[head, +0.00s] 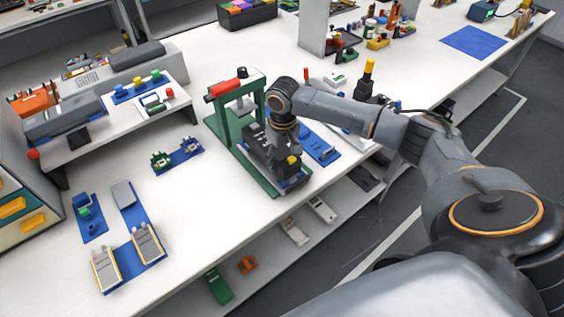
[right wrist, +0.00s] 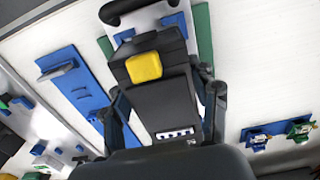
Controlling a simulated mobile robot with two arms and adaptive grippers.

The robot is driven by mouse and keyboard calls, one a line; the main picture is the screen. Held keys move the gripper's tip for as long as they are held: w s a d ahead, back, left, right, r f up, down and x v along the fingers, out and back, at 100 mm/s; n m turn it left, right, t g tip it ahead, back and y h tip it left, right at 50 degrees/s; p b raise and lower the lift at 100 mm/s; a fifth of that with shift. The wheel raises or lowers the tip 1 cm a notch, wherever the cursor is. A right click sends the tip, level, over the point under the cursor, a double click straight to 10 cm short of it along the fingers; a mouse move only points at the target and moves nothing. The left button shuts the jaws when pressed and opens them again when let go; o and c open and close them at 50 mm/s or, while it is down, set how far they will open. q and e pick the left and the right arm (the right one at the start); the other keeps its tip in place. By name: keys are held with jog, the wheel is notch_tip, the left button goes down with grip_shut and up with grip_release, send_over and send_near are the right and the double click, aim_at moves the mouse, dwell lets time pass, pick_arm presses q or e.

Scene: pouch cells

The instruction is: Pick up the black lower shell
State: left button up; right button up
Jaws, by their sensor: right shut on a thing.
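My right gripper (head: 272,145) reaches down at the green press (head: 222,125) in the head view. In the right wrist view its two fingers (right wrist: 163,95) stand on either side of a dark panel with a row of small pale slots, which I take for the black lower shell (right wrist: 160,108). The gripper is shut on it. A black block with a yellow pad (right wrist: 143,66) adjoins the shell; the yellow pad also shows in the head view (head: 293,160). The gripper hides much of the shell in the head view, so I cannot tell whether it touches the base below. My left gripper is not in view.
A blue fixture plate (head: 320,146) lies right of the press. Blue plates with grey pouch cells (head: 148,243) lie at the front left. Small green and blue parts (head: 162,159) sit left of the press. The white table (head: 200,225) is clear between them.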

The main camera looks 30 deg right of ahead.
jog(key=s+a+r+b, duration=0.1)
jog(key=s+a+r, duration=0.5)
jog(key=s+r, duration=0.5)
jog(key=shift+s+a, duration=0.2)
jog(key=shift+s, duration=0.55)
jog(key=shift+w, duration=0.1)
